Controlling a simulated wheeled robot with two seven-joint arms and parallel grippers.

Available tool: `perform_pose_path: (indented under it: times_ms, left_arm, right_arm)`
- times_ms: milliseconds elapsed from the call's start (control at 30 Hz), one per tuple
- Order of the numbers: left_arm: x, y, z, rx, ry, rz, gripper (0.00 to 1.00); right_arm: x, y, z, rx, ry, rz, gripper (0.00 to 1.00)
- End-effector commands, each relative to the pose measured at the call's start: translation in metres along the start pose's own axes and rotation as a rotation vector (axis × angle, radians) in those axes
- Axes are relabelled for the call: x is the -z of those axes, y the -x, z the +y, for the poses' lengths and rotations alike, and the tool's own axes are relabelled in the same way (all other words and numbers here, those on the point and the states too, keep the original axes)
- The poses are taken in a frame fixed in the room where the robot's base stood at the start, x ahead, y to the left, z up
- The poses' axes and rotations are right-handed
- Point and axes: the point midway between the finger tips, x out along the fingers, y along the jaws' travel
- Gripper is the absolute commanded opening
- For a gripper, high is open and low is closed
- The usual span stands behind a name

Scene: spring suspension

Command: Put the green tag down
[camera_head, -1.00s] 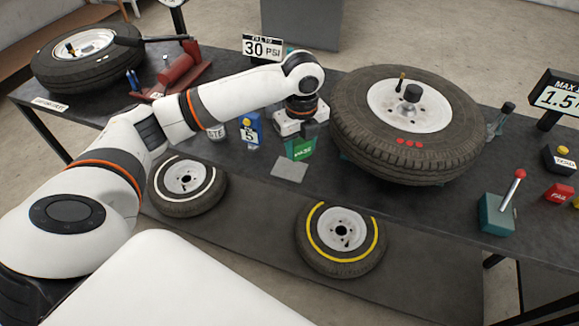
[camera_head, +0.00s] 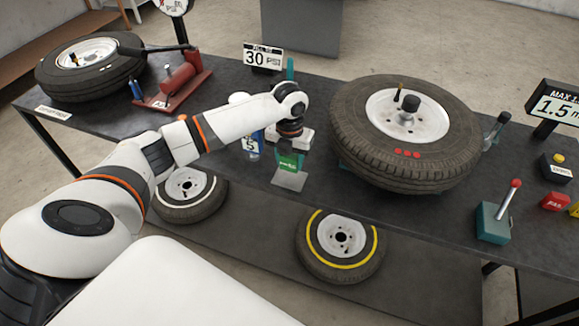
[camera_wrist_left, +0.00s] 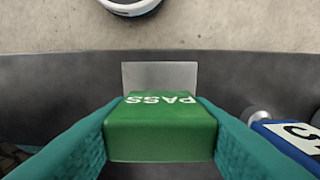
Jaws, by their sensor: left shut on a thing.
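The green tag (camera_wrist_left: 160,135) with PASS in white letters sits between the two teal fingers of my left gripper (camera_wrist_left: 160,140) in the left wrist view. The gripper is shut on it. In the head view the green tag (camera_head: 291,162) hangs under my left gripper (camera_head: 296,150), at the grey square plate (camera_head: 289,180) near the table's front edge. The plate (camera_wrist_left: 160,75) shows beyond the tag in the wrist view. I cannot tell whether the tag touches the plate. My right gripper is not in view.
A large tire (camera_head: 350,140) lies just right of my left gripper. A blue item marked 5 (camera_head: 252,148) stands close on its left. A teal lever box (camera_head: 492,222) and red block (camera_head: 555,201) are on the right. Two wheels (camera_head: 340,270) (camera_head: 187,192) sit below the table.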

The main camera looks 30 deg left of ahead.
Motion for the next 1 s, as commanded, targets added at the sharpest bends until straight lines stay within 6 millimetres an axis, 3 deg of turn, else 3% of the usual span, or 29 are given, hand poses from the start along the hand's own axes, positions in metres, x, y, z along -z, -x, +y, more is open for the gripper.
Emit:
perform_pose_path:
  times_ms: [300,667,700,800,1000]
  left_arm:
    - [-0.001,-0.036,0.000,0.001,0.001,-0.002,0.25]
    - [-0.001,-0.042,0.000,0.000,0.000,0.000,0.25]
    - [-0.001,-0.042,0.000,0.000,0.000,0.000,0.50]
    - [-0.001,-0.041,0.000,0.000,0.000,0.000,0.66]
    - [-0.001,-0.041,0.000,0.000,0.000,0.000,0.68]
  right_arm:
    - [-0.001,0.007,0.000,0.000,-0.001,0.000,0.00]
    - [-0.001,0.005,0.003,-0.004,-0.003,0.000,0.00]
    - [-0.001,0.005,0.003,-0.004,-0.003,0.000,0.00]
    - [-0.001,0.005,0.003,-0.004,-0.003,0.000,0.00]
    - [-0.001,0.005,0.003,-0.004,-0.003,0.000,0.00]
